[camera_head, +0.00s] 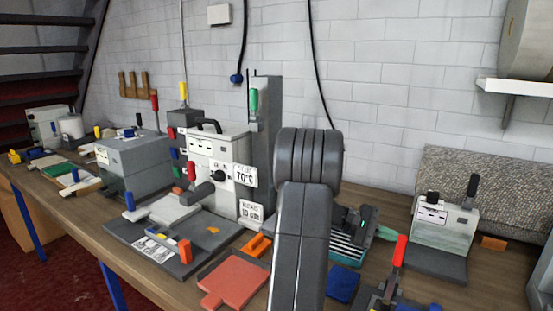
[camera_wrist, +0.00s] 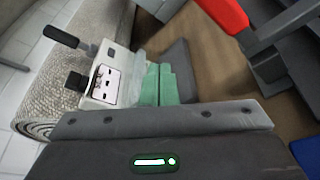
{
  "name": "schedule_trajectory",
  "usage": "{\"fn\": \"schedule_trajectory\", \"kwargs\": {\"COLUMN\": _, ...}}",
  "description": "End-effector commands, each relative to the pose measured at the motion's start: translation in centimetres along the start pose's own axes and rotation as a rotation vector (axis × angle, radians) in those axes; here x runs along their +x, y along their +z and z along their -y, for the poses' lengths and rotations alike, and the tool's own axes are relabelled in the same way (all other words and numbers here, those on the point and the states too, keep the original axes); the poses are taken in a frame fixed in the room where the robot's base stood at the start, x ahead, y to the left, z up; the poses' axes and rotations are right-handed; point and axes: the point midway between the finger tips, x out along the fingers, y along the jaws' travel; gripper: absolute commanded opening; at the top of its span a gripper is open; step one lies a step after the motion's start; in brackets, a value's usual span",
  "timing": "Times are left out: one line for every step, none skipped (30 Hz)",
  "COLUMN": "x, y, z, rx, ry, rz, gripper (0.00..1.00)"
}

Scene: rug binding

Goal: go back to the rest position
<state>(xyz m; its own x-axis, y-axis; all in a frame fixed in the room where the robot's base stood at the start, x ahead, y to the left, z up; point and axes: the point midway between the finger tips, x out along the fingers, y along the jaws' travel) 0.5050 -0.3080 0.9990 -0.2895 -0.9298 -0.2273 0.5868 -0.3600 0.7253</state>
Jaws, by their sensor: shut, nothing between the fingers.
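My gripper (camera_head: 385,233) is right of the middle in the head view, over the bench and partly behind my own dark grey arm. Its green fingers (camera_wrist: 165,84) lie side by side in the wrist view, shut and empty. The fingers point toward a small pale machine with a black lever (camera_head: 445,222), which also shows in the wrist view (camera_wrist: 103,82). I cannot tell the exact gap between them. No rest position is marked in either view.
A red-handled tool (camera_head: 399,252) stands close by at the front right. A grey machine with labels (camera_head: 217,150) and a red board (camera_head: 233,282) are to the left. A rolled grey rug (camera_head: 500,175) lies behind the pale machine. A shelf (camera_head: 520,91) juts from the wall.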

Motion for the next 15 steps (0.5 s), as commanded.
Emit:
{"fn": "schedule_trajectory", "kwargs": {"x": 0.0, "y": 0.1, "z": -0.3, "rx": -0.024, "ry": -0.009, "rz": 0.0, "gripper": 0.0}}
{"fn": "schedule_trajectory", "kwargs": {"x": 0.0, "y": -0.1, "z": -0.3, "rx": -0.04, "ry": -0.013, "rz": 0.0, "gripper": 0.0}}
{"fn": "schedule_trajectory", "kwargs": {"x": 0.1, "y": -0.3, "z": -0.3, "rx": -0.06, "ry": -0.02, "rz": 0.0, "gripper": 0.0}}
{"fn": "schedule_trajectory", "kwargs": {"x": 0.1, "y": -0.4, "z": -0.2, "rx": -0.074, "ry": -0.026, "rz": 0.0, "gripper": 0.0}}
{"fn": "schedule_trajectory", "kwargs": {"x": 0.2, "y": -0.6, "z": -0.1, "rx": -0.091, "ry": -0.031, "rz": 0.0, "gripper": 0.0}}
{"fn": "schedule_trajectory", "kwargs": {"x": 0.3, "y": -0.8, "z": -0.1, "rx": -0.111, "ry": -0.039, "rz": 0.0, "gripper": 0.0}}
{"fn": "schedule_trajectory", "kwargs": {"x": 0.3, "y": -0.9, "z": 0.0, "rx": -0.126, "ry": -0.044, "rz": 0.0, "gripper": 0.0}}
{"fn": "schedule_trajectory", "kwargs": {"x": 0.3, "y": -1.0, "z": 0.0, "rx": -0.141, "ry": -0.049, "rz": 0.0, "gripper": 0.0}}
{"fn": "schedule_trajectory", "kwargs": {"x": 0.4, "y": -1.2, "z": 0.1, "rx": -0.16, "ry": -0.055, "rz": 0.0, "gripper": 0.0}}
{"fn": "schedule_trajectory", "kwargs": {"x": 0.5, "y": -1.4, "z": 0.1, "rx": -0.174, "ry": -0.06, "rz": 0.0, "gripper": 0.0}}
{"fn": "schedule_trajectory", "kwargs": {"x": 0.5, "y": -1.5, "z": 0.2, "rx": -0.186, "ry": -0.065, "rz": 0.0, "gripper": 0.0}}
{"fn": "schedule_trajectory", "kwargs": {"x": 0.6, "y": -1.6, "z": 0.3, "rx": -0.202, "ry": -0.071, "rz": 0.0, "gripper": 0.0}}
{"fn": "schedule_trajectory", "kwargs": {"x": 0.6, "y": -1.8, "z": 0.4, "rx": -0.215, "ry": -0.075, "rz": 0.0, "gripper": 0.0}}
{"fn": "schedule_trajectory", "kwargs": {"x": 0.7, "y": -1.8, "z": 0.5, "rx": -0.224, "ry": -0.079, "rz": 0.0, "gripper": 0.0}}
{"fn": "schedule_trajectory", "kwargs": {"x": 0.7, "y": -1.9, "z": 0.5, "rx": -0.236, "ry": -0.083, "rz": 0.0, "gripper": 0.0}}
